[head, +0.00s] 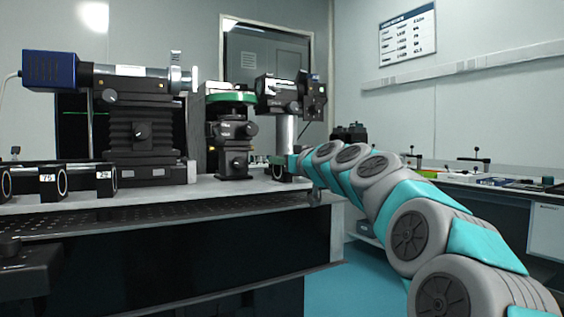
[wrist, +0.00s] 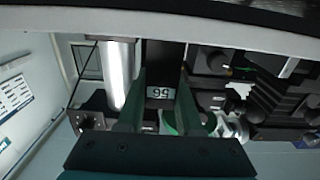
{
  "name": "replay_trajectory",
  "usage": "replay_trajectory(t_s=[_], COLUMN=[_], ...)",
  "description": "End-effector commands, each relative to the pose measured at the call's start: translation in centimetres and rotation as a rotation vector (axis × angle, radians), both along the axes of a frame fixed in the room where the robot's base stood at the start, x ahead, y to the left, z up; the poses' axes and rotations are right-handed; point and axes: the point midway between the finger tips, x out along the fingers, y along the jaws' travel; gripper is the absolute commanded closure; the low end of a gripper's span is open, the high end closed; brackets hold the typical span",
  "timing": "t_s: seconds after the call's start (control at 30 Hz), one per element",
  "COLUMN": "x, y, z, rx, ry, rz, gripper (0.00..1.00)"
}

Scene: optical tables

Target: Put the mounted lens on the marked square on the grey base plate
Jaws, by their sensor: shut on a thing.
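My gripper (wrist: 162,78) shows in the wrist view with its two dark green fingers on either side of a black block. The block bears a white label, apparently the mounted lens (wrist: 160,93), and the gripper is shut on it. The glass of this lens cannot be seen. In the head view my gripper (head: 279,160) is at the right end of the bench setup, small and partly hidden by my arm. A light grey plate (head: 215,191) lies along the bench top there. I cannot make out a marked square in either view.
Two labelled lens mounts (head: 49,178) stand at the left of the bench. A black stage with a blue-ended laser body (head: 130,75) and a green-ringed stage (head: 231,97) stand behind. A silver post (head: 286,132) is close to my gripper. A side bench (head: 480,180) is at the right.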

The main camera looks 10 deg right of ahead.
Motion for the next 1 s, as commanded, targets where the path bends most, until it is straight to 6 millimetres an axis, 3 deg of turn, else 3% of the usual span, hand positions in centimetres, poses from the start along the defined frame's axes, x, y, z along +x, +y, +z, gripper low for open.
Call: replay_trajectory(t_s=[0.07, 0.1, 0.33, 0.73, 1.0], x=[0.0, 0.0, 0.0, -0.2, -3.6], y=[0.0, 0.0, 0.0, 0.0, -1.1], z=[-0.3, -0.2, -0.2, 0.3, 0.3], rx=[-0.001, -0.001, 0.0, 0.001, 0.001], ry=[-0.001, 0.0, 0.0, 0.001, -0.002], rz=[0.0, 0.0, 0.0, 0.0, 0.001], gripper=[1.0, 0.62, 0.36, 0.35, 0.35])
